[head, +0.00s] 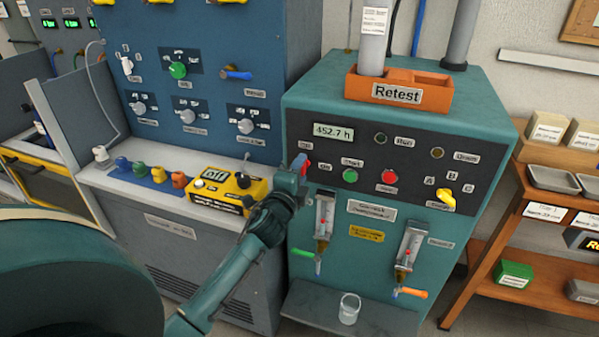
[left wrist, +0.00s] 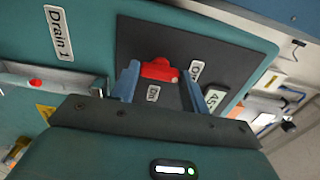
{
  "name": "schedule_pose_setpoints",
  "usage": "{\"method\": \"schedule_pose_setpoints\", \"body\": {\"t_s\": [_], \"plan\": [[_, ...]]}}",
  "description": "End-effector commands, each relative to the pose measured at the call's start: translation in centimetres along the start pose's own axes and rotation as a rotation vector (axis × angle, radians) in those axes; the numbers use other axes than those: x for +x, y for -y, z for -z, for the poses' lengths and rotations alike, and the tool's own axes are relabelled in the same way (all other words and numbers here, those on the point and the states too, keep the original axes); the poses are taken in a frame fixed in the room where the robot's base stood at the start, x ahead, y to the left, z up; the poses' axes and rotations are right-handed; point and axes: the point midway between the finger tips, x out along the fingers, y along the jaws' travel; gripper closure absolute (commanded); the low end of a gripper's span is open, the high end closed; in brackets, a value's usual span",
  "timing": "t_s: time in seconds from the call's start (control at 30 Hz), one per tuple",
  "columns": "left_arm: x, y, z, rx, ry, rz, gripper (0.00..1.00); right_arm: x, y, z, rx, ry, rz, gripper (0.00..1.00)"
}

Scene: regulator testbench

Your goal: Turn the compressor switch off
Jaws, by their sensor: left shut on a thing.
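The compressor switch (head: 306,169) is a small red knob on the dark panel of the teal compressor cabinet (head: 460,262). In the left wrist view the red knob (left wrist: 159,70) lies between two small white labels, On and Off. My left gripper (head: 299,165) reaches the panel's left edge and is shut on the knob. Its two blue-grey fingers (left wrist: 160,84) stand on either side of the knob. The fingers hide part of the knob in the head view, and I cannot tell which label it points to. My right gripper is not in view.
Right of the switch are a green button (head: 350,175), a red button (head: 389,177) and a yellow selector (head: 446,198). A yellow box (head: 228,190) sits on the grey bench beside my forearm. A clear beaker (head: 349,308) stands on the cabinet's lower shelf.

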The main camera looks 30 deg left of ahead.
Motion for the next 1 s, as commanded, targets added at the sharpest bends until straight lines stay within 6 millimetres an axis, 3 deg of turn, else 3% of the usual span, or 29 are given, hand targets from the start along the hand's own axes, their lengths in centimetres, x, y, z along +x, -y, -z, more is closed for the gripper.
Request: {"method": "schedule_pose_setpoints", "body": {"t_s": [0.5,0.53,0.8,1.0], "plan": [[-0.01,-0.07,0.02,-0.025,0.000,-0.002,0.77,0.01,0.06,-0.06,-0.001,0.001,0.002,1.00],[-0.01,-0.07,0.02,-0.025,0.000,-0.002,0.54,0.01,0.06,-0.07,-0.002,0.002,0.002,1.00],[-0.01,-0.05,0.02,-0.022,0.000,-0.001,0.33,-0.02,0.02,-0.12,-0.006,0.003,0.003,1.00],[-0.02,-0.03,0.01,-0.021,0.000,-0.001,0.33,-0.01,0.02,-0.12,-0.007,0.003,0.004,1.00]]}}
